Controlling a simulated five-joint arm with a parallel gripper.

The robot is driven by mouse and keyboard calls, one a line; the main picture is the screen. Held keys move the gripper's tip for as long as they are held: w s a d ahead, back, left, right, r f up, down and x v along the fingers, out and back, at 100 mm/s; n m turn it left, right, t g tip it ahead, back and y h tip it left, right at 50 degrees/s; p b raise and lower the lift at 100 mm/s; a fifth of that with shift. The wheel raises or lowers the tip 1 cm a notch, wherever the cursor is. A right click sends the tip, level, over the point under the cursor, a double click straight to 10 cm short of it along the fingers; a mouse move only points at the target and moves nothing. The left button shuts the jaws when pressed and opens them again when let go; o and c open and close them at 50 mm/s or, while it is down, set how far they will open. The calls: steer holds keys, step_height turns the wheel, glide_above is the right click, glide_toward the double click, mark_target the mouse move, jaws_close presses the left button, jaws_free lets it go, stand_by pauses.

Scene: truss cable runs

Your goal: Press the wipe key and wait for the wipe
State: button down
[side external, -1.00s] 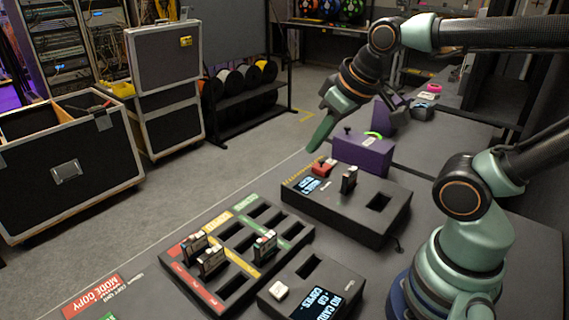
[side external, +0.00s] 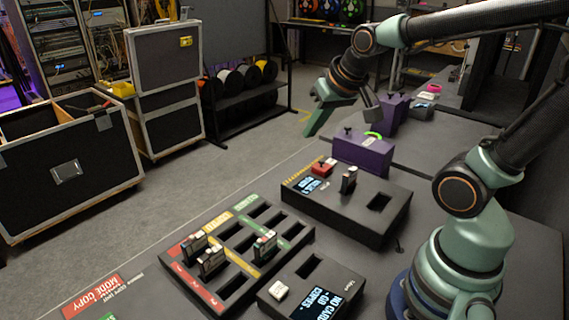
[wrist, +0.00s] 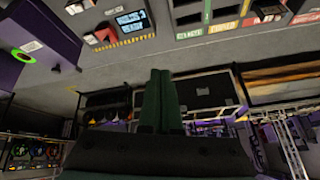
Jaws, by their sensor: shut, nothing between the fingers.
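The black wipe unit (side external: 360,212) sits on the table with a red key (side external: 323,168) on top, a small lit display (side external: 312,184), and a card (side external: 348,180) standing upright in a slot. I take the red key to be the wipe key. The second slot (side external: 379,202) is empty. My gripper (side external: 309,134) is shut and empty, in the air above and apart from the key. In the wrist view, the shut fingers (wrist: 161,76) point toward the table edge, with the red key (wrist: 104,36) and display (wrist: 131,20) beyond. The display text is too small to read.
A sorting tray (side external: 226,276) with red, yellow and green strips holds several cards. A copy unit (side external: 335,285) with a pale key (side external: 279,290) stands at the front. Purple boxes (side external: 362,153) stand behind the wipe unit.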

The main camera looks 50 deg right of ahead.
steer(key=w+d+f+m+h, duration=0.1)
steer(key=w+d+m, duration=0.1)
steer(key=d+m, duration=0.15)
steer(key=w+d+f+m, duration=0.2)
steer(key=d, duration=0.3)
steer(key=m+h, duration=0.2)
steer(key=m, duration=0.3)
glide_above(331, 163)
step_height(331, 163, down, 4)
steer(key=shift+d+r, duration=0.15)
steer(key=shift+n, duration=0.25)
steer(key=shift+f, duration=4.35)
steer(key=shift+f, duration=0.1)
steer(key=shift+f, duration=0.4)
